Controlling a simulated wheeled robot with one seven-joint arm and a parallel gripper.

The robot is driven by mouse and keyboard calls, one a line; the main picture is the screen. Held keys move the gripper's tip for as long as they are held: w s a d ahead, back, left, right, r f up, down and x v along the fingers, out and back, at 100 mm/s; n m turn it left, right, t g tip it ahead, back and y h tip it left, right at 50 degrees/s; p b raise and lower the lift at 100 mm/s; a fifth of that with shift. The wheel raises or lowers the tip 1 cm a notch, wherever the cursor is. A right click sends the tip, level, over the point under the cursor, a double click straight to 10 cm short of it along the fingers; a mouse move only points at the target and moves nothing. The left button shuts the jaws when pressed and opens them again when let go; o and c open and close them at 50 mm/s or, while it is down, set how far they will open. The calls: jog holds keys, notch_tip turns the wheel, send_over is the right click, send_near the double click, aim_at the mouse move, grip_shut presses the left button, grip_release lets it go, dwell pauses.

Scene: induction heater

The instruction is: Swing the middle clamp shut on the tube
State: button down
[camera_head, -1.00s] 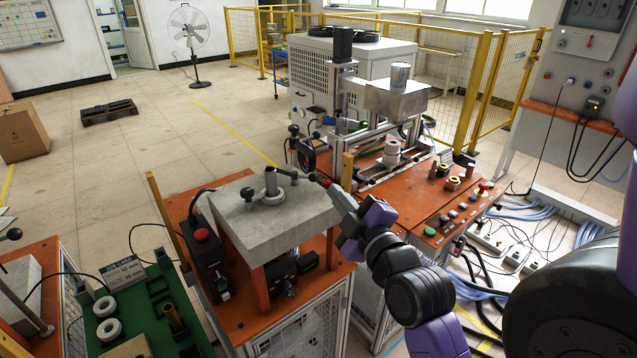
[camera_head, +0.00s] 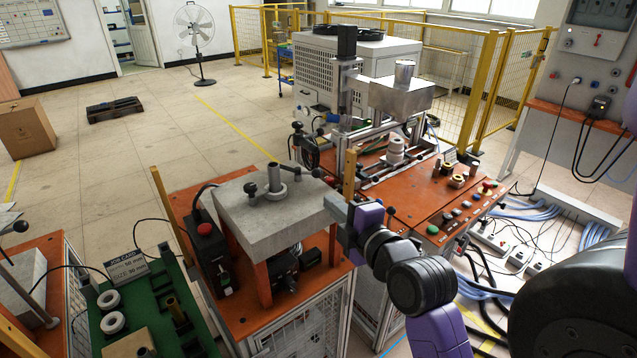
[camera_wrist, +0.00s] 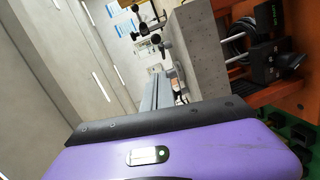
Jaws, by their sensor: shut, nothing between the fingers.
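The tube (camera_head: 274,175) stands upright in a round collar (camera_head: 276,192) on top of the grey block in the middle. The clamp there has a dark knob at the left (camera_head: 250,188) and a lever (camera_head: 304,177) reaching right toward my gripper. Whether the clamp encloses the tube is too small to tell. My gripper (camera_head: 336,206) is shut and empty, just right of the block's right edge and close to the lever's right end. In the wrist view, the clamp's dark knobs (camera_wrist: 158,19) show beyond my gripper's grey fingers (camera_wrist: 160,90), beside the grey block (camera_wrist: 203,45).
The grey block (camera_head: 240,222) stands on orange legs over an orange bench. A red-button box (camera_head: 204,230) is at its left. A yellow post (camera_head: 349,172) and the orange machine table (camera_head: 410,205) lie just beyond my gripper. A green tray (camera_head: 150,315) is front left.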

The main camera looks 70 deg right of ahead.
jog(key=b+x, duration=0.3)
jog(key=x, duration=0.5)
jog(key=shift+w+d+r, duration=0.1)
jog(key=shift+w+d, duration=0.15)
jog(key=shift+d, duration=0.05)
jog(key=d, duration=0.2)
jog(key=d+p, duration=0.1)
jog(key=shift+w+d+f, duration=0.15)
jog(key=shift+w+f, duration=0.2)
jog(key=shift+f, duration=0.05)
jog(key=shift+w+d+f, duration=0.1)
jog(key=shift+d+f, duration=0.1)
jog(key=shift+d, duration=0.3)
jog(key=shift+d+f+b, duration=0.1)
jog(key=shift+d+b, duration=0.05)
jog(key=shift+b, duration=0.2)
